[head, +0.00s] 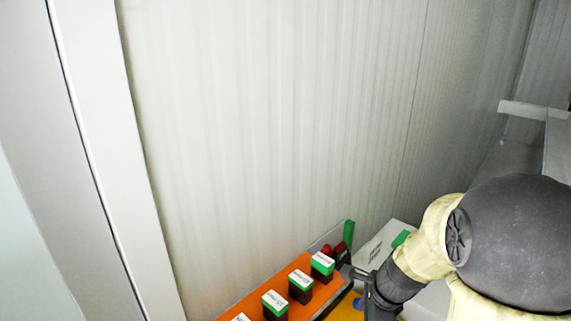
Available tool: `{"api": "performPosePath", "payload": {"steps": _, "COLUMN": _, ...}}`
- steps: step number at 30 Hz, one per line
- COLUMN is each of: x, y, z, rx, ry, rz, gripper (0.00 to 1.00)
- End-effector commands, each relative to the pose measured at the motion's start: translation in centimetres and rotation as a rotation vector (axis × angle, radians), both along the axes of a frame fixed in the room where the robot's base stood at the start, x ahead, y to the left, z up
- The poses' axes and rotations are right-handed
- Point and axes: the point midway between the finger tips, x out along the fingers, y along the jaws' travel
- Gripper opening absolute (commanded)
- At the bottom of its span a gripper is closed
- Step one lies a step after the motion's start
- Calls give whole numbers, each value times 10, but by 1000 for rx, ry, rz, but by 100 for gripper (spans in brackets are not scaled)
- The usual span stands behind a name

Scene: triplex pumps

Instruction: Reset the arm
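My arm shows at the lower right of the head view, with a large dark rounded joint and cream-coloured covering. My gripper (362,290) is at the lower middle, just right of an orange panel (318,299). Its fingers are small, dark and partly cut off by the lower edge, so I cannot tell whether they are open or shut, or whether they touch anything.
Several dark blocks with green-and-white labelled tops (300,280) stand in a row on the orange panel. Behind them are a green upright piece (348,233) and red parts (339,251). A white ribbed wall (270,130) closes off the back. A grey frame (105,160) stands at left.

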Motion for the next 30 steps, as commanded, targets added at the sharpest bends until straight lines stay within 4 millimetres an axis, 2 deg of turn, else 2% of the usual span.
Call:
{"api": "performPosePath", "payload": {"steps": 1, "x": -8, "y": 4, "z": 1, "rx": -49, "ry": -18, "rz": 138, "gripper": 45}}
{"api": "performPosePath", "payload": {"steps": 12, "x": -54, "y": 21, "z": 4, "rx": -397, "ry": -140, "rz": 1197, "gripper": 45}}
{"api": "performPosePath", "payload": {"steps": 15, "x": -64, "y": 25, "z": 4, "rx": -476, "ry": -165, "rz": 1462, "gripper": 45}}
{"api": "performPosePath", "payload": {"steps": 18, "x": -69, "y": 27, "z": 5, "rx": -526, "ry": -180, "rz": 1641, "gripper": 45}}
{"api": "performPosePath", "payload": {"steps": 22, "x": -72, "y": 29, "z": 5, "rx": -550, "ry": -186, "rz": 1724, "gripper": 45}}
{"api": "performPosePath", "payload": {"steps": 30, "x": -72, "y": 28, "z": 5, "rx": -548, "ry": -185, "rz": 1721, "gripper": 45}}
